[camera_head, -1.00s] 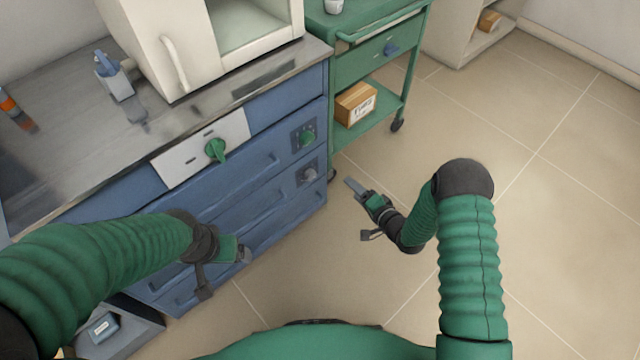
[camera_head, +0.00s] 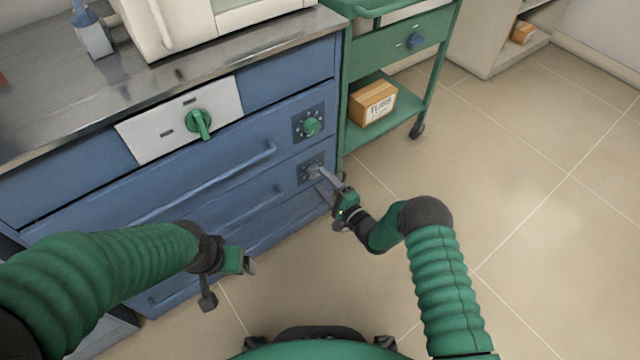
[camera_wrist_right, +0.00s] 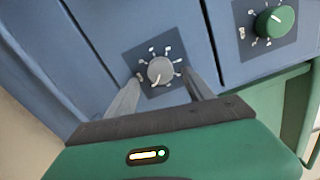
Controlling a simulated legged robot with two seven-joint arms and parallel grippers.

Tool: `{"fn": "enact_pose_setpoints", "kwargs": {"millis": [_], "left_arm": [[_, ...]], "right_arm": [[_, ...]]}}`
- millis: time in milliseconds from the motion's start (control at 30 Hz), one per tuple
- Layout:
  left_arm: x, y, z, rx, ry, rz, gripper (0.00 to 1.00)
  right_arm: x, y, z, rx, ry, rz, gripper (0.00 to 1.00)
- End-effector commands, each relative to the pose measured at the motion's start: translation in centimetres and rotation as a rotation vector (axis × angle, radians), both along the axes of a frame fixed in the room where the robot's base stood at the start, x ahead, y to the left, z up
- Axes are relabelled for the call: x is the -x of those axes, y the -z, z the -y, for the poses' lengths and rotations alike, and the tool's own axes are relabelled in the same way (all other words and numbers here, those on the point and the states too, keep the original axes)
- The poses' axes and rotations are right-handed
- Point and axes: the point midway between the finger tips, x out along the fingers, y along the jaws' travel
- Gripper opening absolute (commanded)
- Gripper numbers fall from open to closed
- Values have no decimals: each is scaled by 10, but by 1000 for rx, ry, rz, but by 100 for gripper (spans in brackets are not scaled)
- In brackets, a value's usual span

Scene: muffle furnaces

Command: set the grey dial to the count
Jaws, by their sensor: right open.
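The grey dial (camera_wrist_right: 160,71) sits on a dark square plate with white marks around it, low on the blue cabinet front. In the head view the grey dial (camera_head: 313,171) is partly covered by my right gripper. My right gripper (camera_head: 325,178) is at the dial. In the right wrist view its open fingers (camera_wrist_right: 162,92) stand on either side of the dial's near part, with a gap visible; I cannot tell whether they touch it. My left gripper (camera_head: 249,262) hangs in front of the cabinet's lower drawers, apart from it; its jaws are too small to judge.
A green dial (camera_head: 312,126) on a similar plate sits above the grey one. A larger green knob (camera_head: 199,123) is on a white panel at left. A green cart (camera_head: 400,60) with a cardboard box (camera_head: 372,103) stands right of the cabinet. The floor at right is clear.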

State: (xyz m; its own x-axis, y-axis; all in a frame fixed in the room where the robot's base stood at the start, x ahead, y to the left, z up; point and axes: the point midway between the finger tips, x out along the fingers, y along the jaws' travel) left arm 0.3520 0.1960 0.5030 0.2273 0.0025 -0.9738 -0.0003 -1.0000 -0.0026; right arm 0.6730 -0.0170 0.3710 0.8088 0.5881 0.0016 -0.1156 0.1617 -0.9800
Motion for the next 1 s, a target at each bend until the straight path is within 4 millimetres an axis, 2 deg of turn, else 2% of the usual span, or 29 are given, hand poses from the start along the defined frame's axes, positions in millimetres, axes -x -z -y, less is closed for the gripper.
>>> {"fn": "enact_pose_setpoints", "kwargs": {"millis": [33,167,433,900,1000], "left_arm": [[0,9,0,0,0,0,84],[0,13,0,0,0,0,84],[0,12,0,0,0,0,84],[0,12,0,0,0,0,84],[0,12,0,0,0,0,84]], "right_arm": [[-7,4,-5,2,-3,4,61],[-17,1,-12,1,-1,2,61],[-19,-1,-13,2,1,0,61],[-18,0,-13,3,-1,-2,1],[-18,1,-14,3,-1,-1,0]]}}
